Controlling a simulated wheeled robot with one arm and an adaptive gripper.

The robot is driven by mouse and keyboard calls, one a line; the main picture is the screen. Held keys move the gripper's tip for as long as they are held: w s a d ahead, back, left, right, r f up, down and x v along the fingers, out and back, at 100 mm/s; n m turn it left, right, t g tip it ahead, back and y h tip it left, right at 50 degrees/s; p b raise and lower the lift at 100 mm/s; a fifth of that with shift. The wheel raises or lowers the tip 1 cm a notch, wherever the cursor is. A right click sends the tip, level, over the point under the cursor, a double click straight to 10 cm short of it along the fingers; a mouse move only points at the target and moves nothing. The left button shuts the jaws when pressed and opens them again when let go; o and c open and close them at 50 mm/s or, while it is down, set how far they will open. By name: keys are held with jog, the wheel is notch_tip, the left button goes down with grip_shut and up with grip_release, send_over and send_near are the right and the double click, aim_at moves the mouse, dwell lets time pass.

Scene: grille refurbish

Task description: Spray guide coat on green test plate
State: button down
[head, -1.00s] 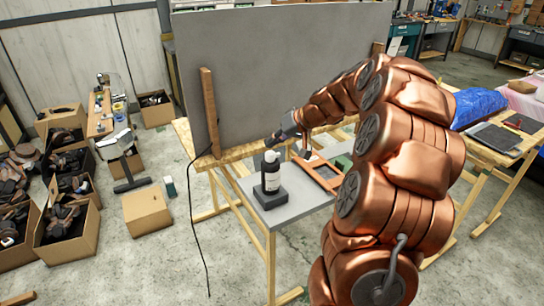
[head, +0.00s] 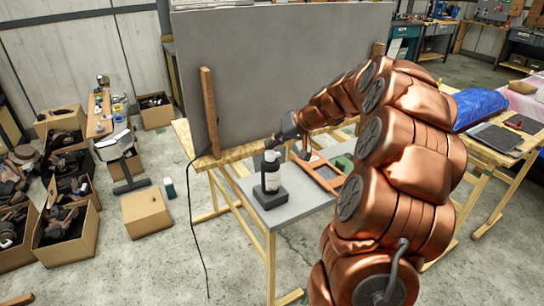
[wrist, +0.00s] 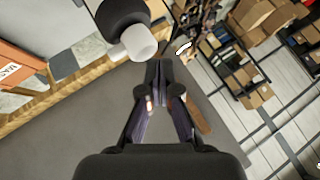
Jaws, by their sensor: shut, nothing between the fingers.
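A bottle-like can (head: 271,172) with a dark body and pale label stands upright in a black holder on the small grey-topped table (head: 285,214). A green plate (head: 344,162) lies at the back right of the table, partly hidden by my arm.
An orange-brown frame (head: 322,176) lies on the table beside the green plate. A large grey panel (head: 280,75) stands upright behind, on a wooden stand. A cable (head: 197,225) hangs at left. Cardboard boxes (head: 146,212) stand on the floor at left.

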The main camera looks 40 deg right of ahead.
aim_at(273, 152)
jog(key=shift+f+b, duration=0.5)
jog(key=shift+b, duration=0.05)
dwell(0.6)
jog(key=shift+r, duration=0.1)
jog(key=shift+r, duration=0.85)
notch_tip(273, 152, up, 6)
jog(key=shift+p, duration=0.65)
dwell(2.0)
